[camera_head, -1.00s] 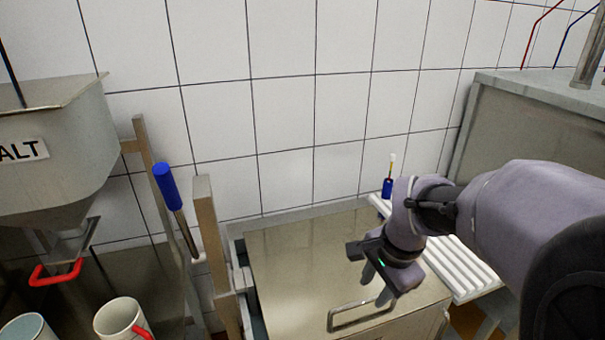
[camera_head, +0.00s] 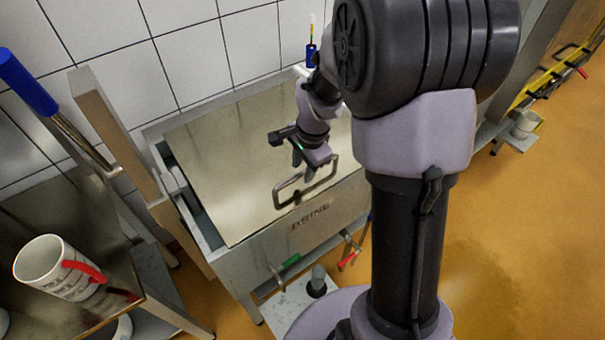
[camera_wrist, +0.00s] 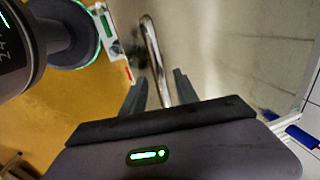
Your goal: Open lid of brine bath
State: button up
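The brine bath (camera_head: 325,225) is a metal tank marked BRINE on its front. Its flat metal lid (camera_head: 225,165) lies over the top, with a narrow dark gap along the left rim. A metal bar handle (camera_head: 286,196) is near the lid's front edge; it also shows in the wrist view (camera_wrist: 153,50). My gripper (camera_head: 303,172) is over the handle, pointing down. In the wrist view, my gripper's two fingers (camera_wrist: 160,88) are apart, one on each side of the bar, with visible space beside it. I cannot tell whether either touches it.
Orange floor is open at the right.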

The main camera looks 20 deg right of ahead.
jog(key=shift+w+f, duration=0.1)
jog(key=shift+f, duration=0.35)
grip_shut()
dwell(1.1)
